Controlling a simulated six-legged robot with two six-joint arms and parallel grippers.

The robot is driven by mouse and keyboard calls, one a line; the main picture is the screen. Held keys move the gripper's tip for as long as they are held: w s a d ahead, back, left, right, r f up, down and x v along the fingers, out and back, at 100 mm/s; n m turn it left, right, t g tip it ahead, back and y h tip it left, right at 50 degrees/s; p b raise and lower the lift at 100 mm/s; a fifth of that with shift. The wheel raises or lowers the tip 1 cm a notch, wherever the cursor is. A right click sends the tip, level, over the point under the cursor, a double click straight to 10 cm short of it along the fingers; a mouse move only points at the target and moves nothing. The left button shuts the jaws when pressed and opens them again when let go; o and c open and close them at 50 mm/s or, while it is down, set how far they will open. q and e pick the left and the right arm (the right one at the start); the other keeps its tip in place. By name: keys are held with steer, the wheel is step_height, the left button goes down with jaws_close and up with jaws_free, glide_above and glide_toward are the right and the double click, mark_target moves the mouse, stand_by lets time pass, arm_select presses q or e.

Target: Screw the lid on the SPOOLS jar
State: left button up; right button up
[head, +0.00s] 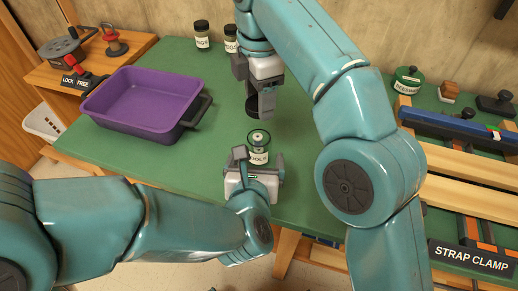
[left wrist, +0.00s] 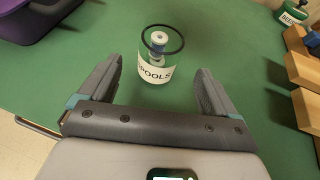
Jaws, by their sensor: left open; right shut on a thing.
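The SPOOLS jar (head: 258,152) stands upright and open on the green table, with spools inside. It also shows in the left wrist view (left wrist: 157,72), its label facing my left gripper. My left gripper (head: 258,160) is open in front of the jar; in the left wrist view its two fingers (left wrist: 155,85) point toward the jar, one on each side, not touching it. My right gripper (head: 262,108) is above and behind the jar in the head view, pointing down. It is shut on a dark round lid (head: 254,106), partly hidden by the fingers.
A purple tray (head: 185,122) with dark handles lies left of the jar. Two lidded jars (head: 202,36) stand at the back edge. The green table (head: 225,65) is clear around the jar.

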mark_target(258, 152)
arm_select(q)
steer(key=x, duration=0.7)
arm_select(e)
steer(key=shift+s, duration=0.1)
arm_select(q)
steer(key=shift+c, duration=0.3)
steer(key=c, duration=1.5)
steer(key=shift+o, duration=0.2)
arm_select(e)
steer(key=shift+f, duration=2.5)
steer(key=shift+f, duration=0.1)
steer(key=shift+f, duration=0.8)
steer(key=shift+f, duration=0.5)
